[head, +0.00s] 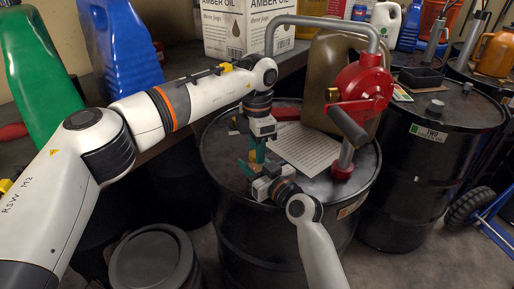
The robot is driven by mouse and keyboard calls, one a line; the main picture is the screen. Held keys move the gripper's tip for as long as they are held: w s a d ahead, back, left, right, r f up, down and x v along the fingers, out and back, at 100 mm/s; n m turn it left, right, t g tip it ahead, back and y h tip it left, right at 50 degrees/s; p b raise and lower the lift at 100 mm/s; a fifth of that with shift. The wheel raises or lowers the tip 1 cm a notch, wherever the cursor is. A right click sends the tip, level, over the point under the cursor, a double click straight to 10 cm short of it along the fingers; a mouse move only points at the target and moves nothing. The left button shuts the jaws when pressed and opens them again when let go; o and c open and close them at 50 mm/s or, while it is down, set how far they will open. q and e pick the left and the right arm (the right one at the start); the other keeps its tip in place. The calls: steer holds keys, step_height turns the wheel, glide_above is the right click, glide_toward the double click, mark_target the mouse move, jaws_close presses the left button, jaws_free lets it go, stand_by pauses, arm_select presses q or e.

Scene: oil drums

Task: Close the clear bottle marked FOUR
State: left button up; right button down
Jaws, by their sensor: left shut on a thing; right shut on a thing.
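A small amber-coloured patch (256,157), likely the bottle with its contents, shows between my two grippers over the near black drum. Its marking cannot be read. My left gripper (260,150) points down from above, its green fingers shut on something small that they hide. My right gripper (250,169) reaches in low from the right, its green fingers shut at the bottle's side. The two grippers are very close together. The bottle's top is hidden, so I cannot tell whether a cap sits on it.
The near drum (225,150) carries a paper sheet (306,147) and a red hand pump (362,92) with a bent grey pipe. A drum marked TWO (440,165) stands right. A lidded dark bucket (152,262) stands at the front. Jugs and an AMBER OIL box (245,25) stand behind.

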arm_select(q)
steer(key=o, duration=1.2)
steer(key=shift+r, duration=0.15)
step_height(320, 180, up, 12)
steer(key=shift+f, duration=0.15)
arm_select(e)
steer(key=c, duration=0.7)
jaws_free()
steer(key=shift+c, duration=0.2)
